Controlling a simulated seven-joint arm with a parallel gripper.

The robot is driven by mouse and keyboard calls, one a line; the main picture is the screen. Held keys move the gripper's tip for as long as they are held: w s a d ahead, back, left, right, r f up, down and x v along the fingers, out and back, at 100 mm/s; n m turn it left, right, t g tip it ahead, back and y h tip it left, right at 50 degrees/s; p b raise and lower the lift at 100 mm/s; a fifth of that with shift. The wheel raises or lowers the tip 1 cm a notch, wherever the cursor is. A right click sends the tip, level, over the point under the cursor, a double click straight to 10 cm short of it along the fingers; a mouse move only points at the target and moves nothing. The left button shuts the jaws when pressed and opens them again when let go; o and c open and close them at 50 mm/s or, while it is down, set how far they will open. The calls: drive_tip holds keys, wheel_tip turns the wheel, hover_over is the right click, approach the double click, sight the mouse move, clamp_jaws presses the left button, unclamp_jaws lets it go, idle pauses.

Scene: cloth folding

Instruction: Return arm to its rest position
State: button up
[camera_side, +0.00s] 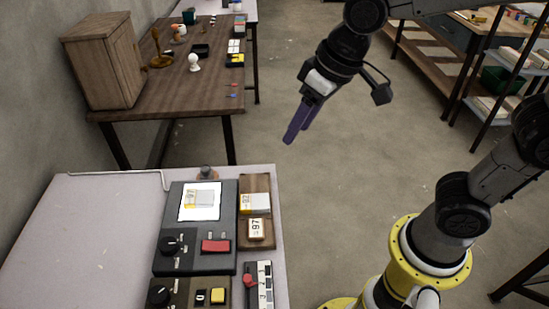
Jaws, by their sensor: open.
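My gripper (292,137), with purple fingers, hangs in the air over the open floor, up and to the right of the light table (85,235). It is open, with nothing between its fingers, and touches nothing. On the table is a dark panel (223,254) with a black knob (172,245) and a red button (215,246).
A wooden tray (262,183) with small boxes sits beside the panel. A second control box (186,297) and a switch strip (265,288) are at the front. A wooden table (165,97) with a cabinet (104,60) stands behind. Shelves (487,100) are at right. The floor between is clear.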

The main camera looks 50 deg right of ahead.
drive_tip(key=s+d+f+m+t+h, duration=0.1)
drive_tip(key=s+d, duration=0.8)
drive_tip(key=s, duration=0.3)
drive_tip(key=shift+s+d+t, duration=0.25)
drive_tip(key=shift+s+t, duration=0.05)
drive_tip(key=shift+s, duration=0.05)
idle(1.1)
